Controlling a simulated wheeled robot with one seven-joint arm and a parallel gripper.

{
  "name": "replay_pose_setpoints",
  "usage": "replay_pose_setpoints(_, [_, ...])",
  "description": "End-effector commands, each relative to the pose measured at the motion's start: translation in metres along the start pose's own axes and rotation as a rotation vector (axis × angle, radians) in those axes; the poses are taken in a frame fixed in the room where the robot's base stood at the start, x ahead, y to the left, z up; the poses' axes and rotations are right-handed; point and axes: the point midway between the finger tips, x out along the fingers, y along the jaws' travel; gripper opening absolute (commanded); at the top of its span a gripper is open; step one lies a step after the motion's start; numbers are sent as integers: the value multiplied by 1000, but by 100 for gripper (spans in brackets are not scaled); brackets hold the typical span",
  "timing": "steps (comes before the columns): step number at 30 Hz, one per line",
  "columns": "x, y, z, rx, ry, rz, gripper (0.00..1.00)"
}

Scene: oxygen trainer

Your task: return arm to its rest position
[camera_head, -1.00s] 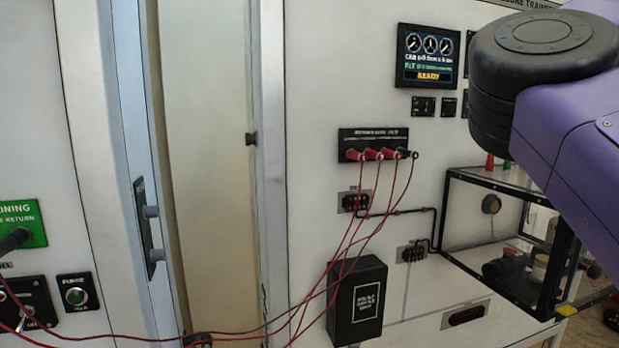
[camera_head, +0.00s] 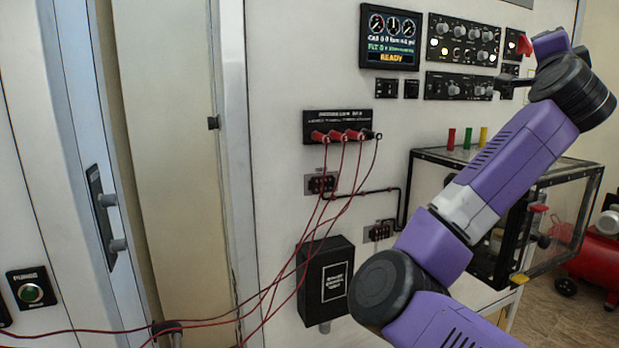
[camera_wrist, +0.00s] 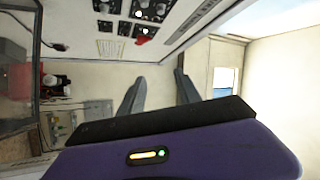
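My gripper (camera_wrist: 158,75) shows in the wrist view with its two grey fingers apart and nothing between them. My purple arm reaches up and to the right across the head view, bent at dark joints. Its far end is at the upper right, in front of the trainer panel (camera_head: 285,60). The gripper fingers are hard to make out there. In the wrist view, the panel with a red knob (camera_wrist: 142,40) lies beyond the fingers, apart from them.
A clear-sided, black-framed box (camera_head: 575,205) stands behind my arm. Red cables (camera_head: 318,225) run from the jack strip (camera_head: 338,120) to the lower left. A black box (camera_head: 326,282) is mounted on the panel. A red compressor (camera_head: 598,258) stands on the floor at right.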

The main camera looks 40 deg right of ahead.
Motion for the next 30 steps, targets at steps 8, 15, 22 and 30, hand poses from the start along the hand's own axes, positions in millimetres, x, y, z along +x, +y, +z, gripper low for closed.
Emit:
replay_pose_setpoints(8, [-56, 18, 73, -326, 46, -142, 40])
replay_pose_setpoints(15, [-123, 35, 140, -540, 33, -294, 40])
replay_pose_setpoints(22, [-202, 60, 199, -691, -21, -446, 40])
replay_pose_setpoints(30, [-308, 99, 250, -802, -130, -615, 40])
